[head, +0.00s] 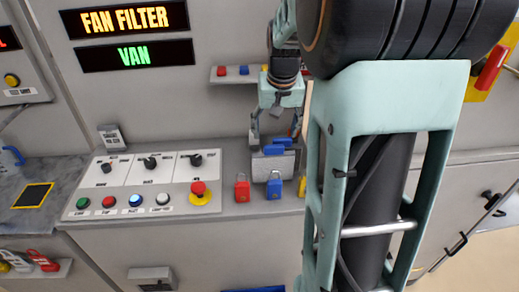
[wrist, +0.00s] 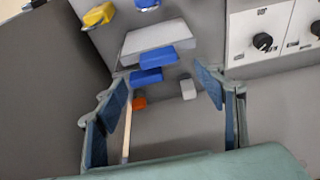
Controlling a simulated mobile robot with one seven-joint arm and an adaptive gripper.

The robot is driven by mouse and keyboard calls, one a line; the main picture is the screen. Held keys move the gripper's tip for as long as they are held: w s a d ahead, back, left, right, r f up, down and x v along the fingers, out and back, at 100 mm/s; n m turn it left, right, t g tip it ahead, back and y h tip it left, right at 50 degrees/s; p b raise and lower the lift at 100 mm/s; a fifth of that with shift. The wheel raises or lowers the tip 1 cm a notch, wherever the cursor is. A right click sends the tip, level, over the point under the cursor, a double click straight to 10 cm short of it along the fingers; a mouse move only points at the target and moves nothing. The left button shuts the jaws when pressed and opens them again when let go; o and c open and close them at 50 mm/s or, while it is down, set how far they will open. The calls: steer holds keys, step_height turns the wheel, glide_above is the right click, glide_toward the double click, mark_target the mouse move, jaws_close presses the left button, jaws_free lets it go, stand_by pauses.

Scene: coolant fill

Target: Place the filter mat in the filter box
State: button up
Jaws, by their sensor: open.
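A light grey block (head: 270,166) with blue tabs (head: 275,149) stands on the console ledge; I take it for the filter mat, though its outline is partly unclear. In the wrist view the pale block (wrist: 155,39) and two blue tabs (wrist: 158,58) lie just beyond the fingers. My gripper (head: 275,136) is open above and around the tabs, fingers pointing down. In the wrist view the gap between the fingers (wrist: 162,88) looks empty, and I see no contact. I cannot pick out the filter box for certain.
Red (head: 242,187) and blue (head: 274,187) padlocks stand close in front of the block. A button panel (head: 135,185) with knobs and a red stop button (head: 199,190) lies left. A small shelf (head: 225,76) hangs behind. My arm hides the right-centre.

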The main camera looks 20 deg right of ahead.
mark_target(274, 146)
steer(key=x, duration=0.3)
steer(key=p+x, duration=0.1)
steer(key=x, duration=0.1)
steer(key=shift+s+d+f, duration=0.1)
steer(key=shift+s+f, duration=0.05)
steer(key=shift+f, duration=0.3)
steer(key=c, duration=1.6)
steer(key=shift+r, duration=0.1)
